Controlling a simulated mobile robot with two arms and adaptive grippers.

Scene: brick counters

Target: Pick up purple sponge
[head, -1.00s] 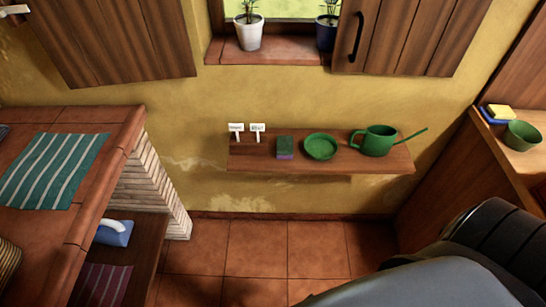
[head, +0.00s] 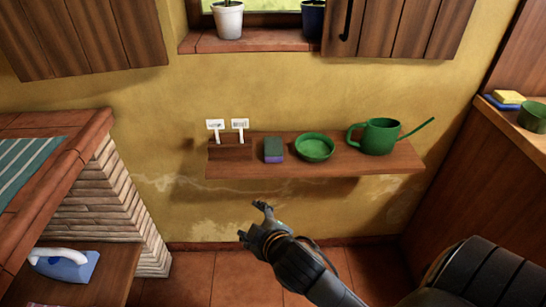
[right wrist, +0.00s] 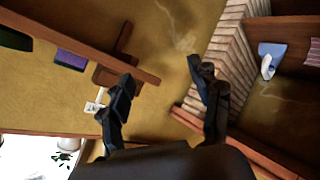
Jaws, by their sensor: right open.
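The purple sponge (head: 273,156) has a green top and stands on the wooden wall shelf (head: 235,168), between the label holders and a green bowl. Its purple side also shows in the right wrist view (right wrist: 71,60), at the upper left. My right gripper (head: 255,220) is open and empty, below the shelf and a little left of the sponge, not touching it. Its two fingers (right wrist: 160,78) are spread in the right wrist view, with nothing between them. My left gripper is not in view.
A green bowl (head: 315,148) sits right of the sponge, with a green watering can (head: 379,137) beyond. Two small white labels (head: 226,125) stand at the shelf's left. A brick counter (head: 105,205) is at left. Space before the shelf is clear.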

